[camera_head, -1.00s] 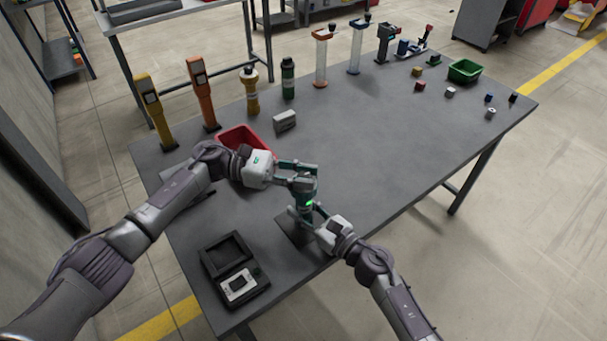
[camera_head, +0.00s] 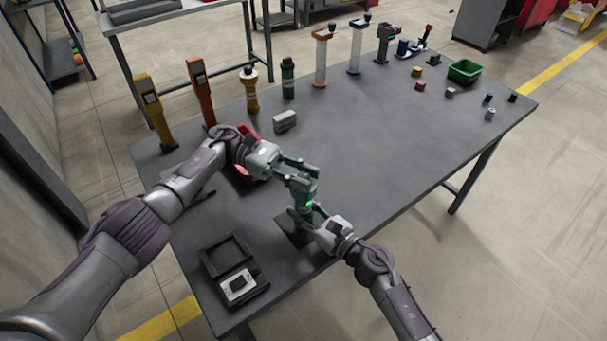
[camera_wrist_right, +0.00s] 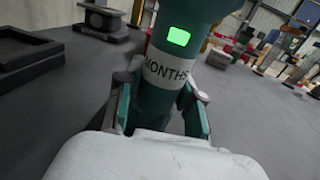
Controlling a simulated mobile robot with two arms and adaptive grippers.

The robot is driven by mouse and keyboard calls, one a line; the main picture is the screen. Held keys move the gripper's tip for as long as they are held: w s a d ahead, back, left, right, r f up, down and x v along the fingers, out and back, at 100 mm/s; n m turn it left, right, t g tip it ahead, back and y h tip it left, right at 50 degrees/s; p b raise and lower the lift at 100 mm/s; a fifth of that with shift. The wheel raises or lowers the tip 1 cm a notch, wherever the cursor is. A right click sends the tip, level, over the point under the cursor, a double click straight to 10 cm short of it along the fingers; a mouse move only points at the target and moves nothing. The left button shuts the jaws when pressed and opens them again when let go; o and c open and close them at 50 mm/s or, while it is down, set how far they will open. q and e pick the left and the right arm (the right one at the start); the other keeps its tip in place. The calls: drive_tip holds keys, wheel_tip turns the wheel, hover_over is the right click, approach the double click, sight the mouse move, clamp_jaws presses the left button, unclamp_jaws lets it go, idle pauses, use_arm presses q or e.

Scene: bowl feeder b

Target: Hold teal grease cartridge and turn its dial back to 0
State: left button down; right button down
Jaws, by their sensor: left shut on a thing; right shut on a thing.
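The teal grease cartridge (camera_head: 306,193) stands upright above the table's front part, a green light showing on its side. In the right wrist view the cartridge (camera_wrist_right: 158,98) carries a white label reading "MONTHS" under the lit green window. My right gripper (camera_head: 309,211) is shut on the lower body, its fingers (camera_wrist_right: 160,108) on both sides. My left gripper (camera_head: 300,177) is shut on the top end, where the dial sits. The fingers cover the dial, so its setting cannot be read. The cartridge top is out of frame in the right wrist view.
A dark plate (camera_head: 288,235) lies below the cartridge. A black open case (camera_head: 222,262) stands at front left. A red bin (camera_head: 248,133) is partly behind my left arm. Bottles and handheld tools line the back edge. A green bin (camera_head: 464,71) is far right. The table's middle is clear.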

sight(303, 176)
use_arm(q)
drive_tip(key=c, duration=0.9)
unclamp_jaws()
drive_tip(key=shift+o, duration=0.2)
wheel_tip(303, 176, up, 10)
